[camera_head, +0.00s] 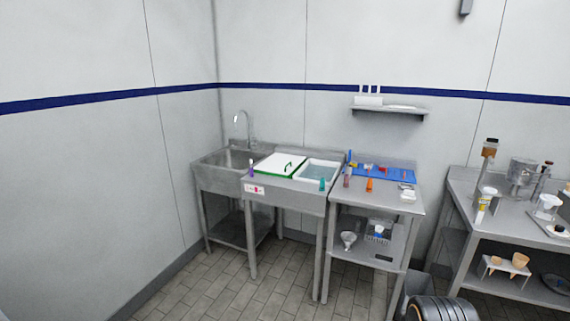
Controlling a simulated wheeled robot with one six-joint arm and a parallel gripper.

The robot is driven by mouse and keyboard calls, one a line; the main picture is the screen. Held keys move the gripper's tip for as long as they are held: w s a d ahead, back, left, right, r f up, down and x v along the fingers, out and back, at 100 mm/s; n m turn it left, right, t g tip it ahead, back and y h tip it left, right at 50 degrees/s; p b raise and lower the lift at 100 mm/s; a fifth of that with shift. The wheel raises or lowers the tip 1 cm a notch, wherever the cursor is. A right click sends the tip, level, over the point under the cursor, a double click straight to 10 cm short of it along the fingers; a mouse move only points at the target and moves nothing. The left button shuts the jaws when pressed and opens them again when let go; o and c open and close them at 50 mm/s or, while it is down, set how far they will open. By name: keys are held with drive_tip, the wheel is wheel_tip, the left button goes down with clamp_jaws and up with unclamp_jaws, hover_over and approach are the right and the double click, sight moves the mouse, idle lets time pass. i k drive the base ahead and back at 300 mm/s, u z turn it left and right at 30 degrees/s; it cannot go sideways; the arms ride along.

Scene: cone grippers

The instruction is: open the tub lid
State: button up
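A white lid (272,161) with a green rim and a dark green handle (288,167) lies flat and looks shut over the left part of the steel counter unit. Right beside it is an open, pale rectangular tub or well (318,170) with a greyish-blue inside. I cannot tell what lies under the lid. My gripper is not in view; a dark ribbed round part at the bottom right edge looks like part of my arm.
A steel sink (222,160) with a tap stands left of the lid. A small purple item (251,168) and a teal cone (322,184) stand near the counter's front edge. A side table (385,200) holds a blue mat and small items. The tiled floor in front is clear.

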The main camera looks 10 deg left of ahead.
sight(278, 163)
drive_tip(key=u, duration=0.55)
drive_tip(key=i, duration=1.35)
drive_tip(key=u, duration=0.6)
drive_tip(key=i, duration=1.85)
drive_tip(key=z, duration=0.65)
drive_tip(key=i, duration=0.6)
drive_tip(key=z, duration=0.15)
